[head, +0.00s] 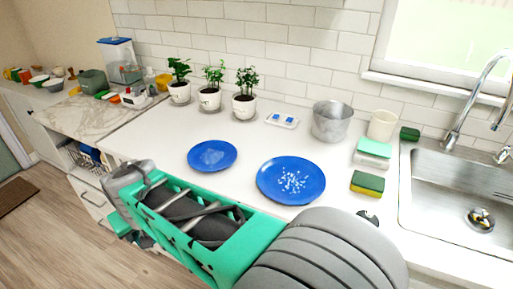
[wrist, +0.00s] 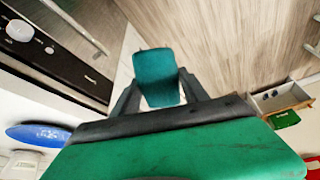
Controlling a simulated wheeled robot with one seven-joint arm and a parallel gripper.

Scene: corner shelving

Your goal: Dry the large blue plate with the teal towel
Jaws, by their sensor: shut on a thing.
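The large blue plate (head: 268,187) lies flat on the white counter in the head view, with many small white specks around its middle. In the wrist view, my gripper (wrist: 158,92) is shut on the teal towel (wrist: 156,72), a small rounded piece between its two fingers. They are held out over the wood floor, apart from the plates. In the head view my own arm hides most of the gripper. One blue plate (wrist: 30,133) shows at the left of the wrist view; I cannot tell which.
A smaller blue plate (head: 212,164) with a pale patch lies left of the large one. Potted plants (head: 209,98) line the wall. A metal pot (head: 332,121), a yellow-green sponge (head: 367,184) and the sink (head: 455,190) are to the right. Bare counter surrounds the plates.

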